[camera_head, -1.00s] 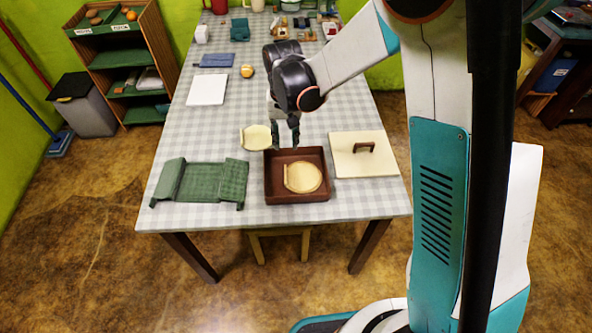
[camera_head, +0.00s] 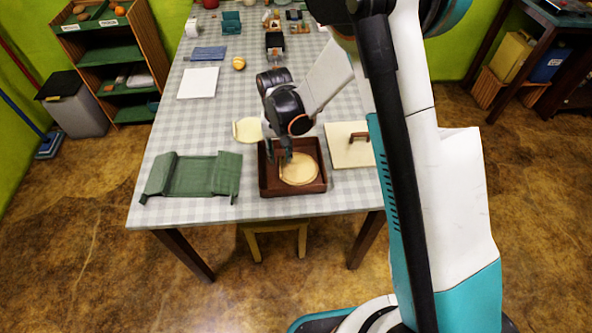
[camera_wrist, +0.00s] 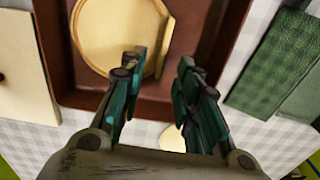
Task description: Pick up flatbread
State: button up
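A round, tan flatbread-like disc (camera_head: 302,171) with a raised straight edge on its left lies in a brown tray (camera_head: 293,192). It also shows in the wrist view (camera_wrist: 105,32), with that edge near my fingers. A similar paler disc (camera_head: 249,131) lies on the table left of the tray, partly hidden by my fingers in the wrist view (camera_wrist: 172,139). I cannot tell which disc is the flatbread. My gripper (camera_head: 285,158) points down over the tray's left part, beside the inner disc's raised edge. In the wrist view its fingers (camera_wrist: 160,68) are apart with nothing between them.
A green cloth-like tray (camera_head: 193,176) lies left of the brown tray. A cream board (camera_head: 346,152) with a brown handle lies to its right. A white sheet (camera_head: 198,83), a blue cloth (camera_head: 208,53) and an orange ball (camera_head: 239,63) are farther back on the checked table.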

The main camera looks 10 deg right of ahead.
aim_at(280, 161)
notch_tip(280, 161, down, 3)
jog(key=shift+w+f+b, duration=0.1)
jog(key=shift+b, duration=0.35)
grip_shut()
jog(key=shift+r, duration=0.2)
notch_tip(280, 161, up, 20)
jog(key=p, duration=0.6)
